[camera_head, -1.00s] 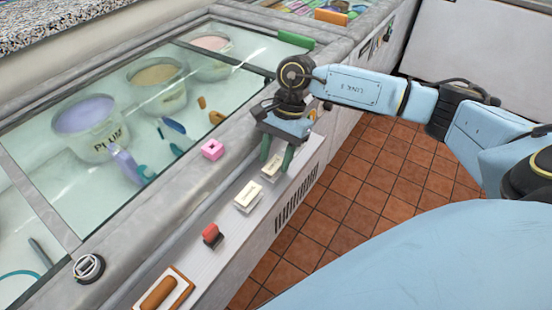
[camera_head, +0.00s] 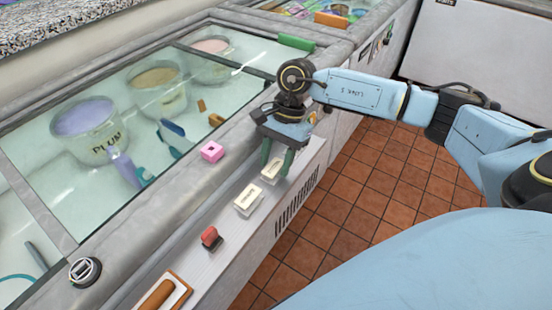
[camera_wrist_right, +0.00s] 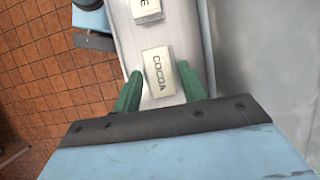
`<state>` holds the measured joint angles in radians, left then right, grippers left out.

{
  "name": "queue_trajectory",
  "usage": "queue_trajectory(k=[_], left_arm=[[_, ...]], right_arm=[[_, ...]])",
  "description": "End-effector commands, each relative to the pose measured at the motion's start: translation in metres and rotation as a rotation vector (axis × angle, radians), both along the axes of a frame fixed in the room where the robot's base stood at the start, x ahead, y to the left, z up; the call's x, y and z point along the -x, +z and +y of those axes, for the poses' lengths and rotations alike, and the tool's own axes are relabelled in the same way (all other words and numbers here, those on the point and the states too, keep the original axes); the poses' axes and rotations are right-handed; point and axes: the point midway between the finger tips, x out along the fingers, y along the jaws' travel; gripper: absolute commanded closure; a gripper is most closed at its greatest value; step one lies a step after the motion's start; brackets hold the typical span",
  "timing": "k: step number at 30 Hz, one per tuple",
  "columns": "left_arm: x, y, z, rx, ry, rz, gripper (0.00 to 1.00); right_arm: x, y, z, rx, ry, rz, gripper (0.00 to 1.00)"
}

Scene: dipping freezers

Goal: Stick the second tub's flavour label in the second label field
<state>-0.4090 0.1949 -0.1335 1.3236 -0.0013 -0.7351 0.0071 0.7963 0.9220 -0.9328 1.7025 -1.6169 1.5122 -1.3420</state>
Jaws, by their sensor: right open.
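Three tubs stand in the glass-topped freezer: a purple one marked PLUM (camera_head: 88,128), a tan second one (camera_head: 158,88) and a pink one (camera_head: 211,58). Two pale labels lie on the narrow front ledge. My right gripper (camera_head: 277,166) is open, pointing down at the farther label (camera_head: 270,173). The nearer label (camera_head: 249,200) shows only a final E at the top of the wrist view (camera_wrist_right: 146,9). I cannot make out the label fields.
A pink block (camera_head: 212,152) and a green bar (camera_head: 296,43) sit on the freezer rim. Tiled floor lies to the right.

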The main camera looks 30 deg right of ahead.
Motion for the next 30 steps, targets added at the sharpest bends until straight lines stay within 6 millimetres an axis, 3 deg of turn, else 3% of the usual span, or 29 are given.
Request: queue_trajectory(k=[2, 6, 10, 14, 30], left_arm=[[0.0, 0.0, 0.0, 0.0, 0.0, 0.0, 0.64], [0.0, 0.0, 0.0, 0.0, 0.0, 0.0, 0.64], [0.0, 0.0, 0.0, 0.0, 0.0, 0.0, 0.64], [0.0, 0.0, 0.0, 0.0, -0.001, 0.0, 0.64], [0.0, 0.008, 0.0, 0.001, 0.0, 0.0, 0.64]], right_arm=[[0.0, 0.0, 0.0, 0.0, 0.0, -0.001, 0.59], [0.0, 0.0, 0.0, 0.0, 0.0, -0.001, 0.77], [0.0, 0.0, 0.0, 0.0, 0.0, -0.001, 0.75], [0.0, 0.0, 0.0, 0.0, 0.0, -0.001, 0.9], [0.0, 0.013, 0.0, 0.0, 0.001, -0.002, 0.9]])
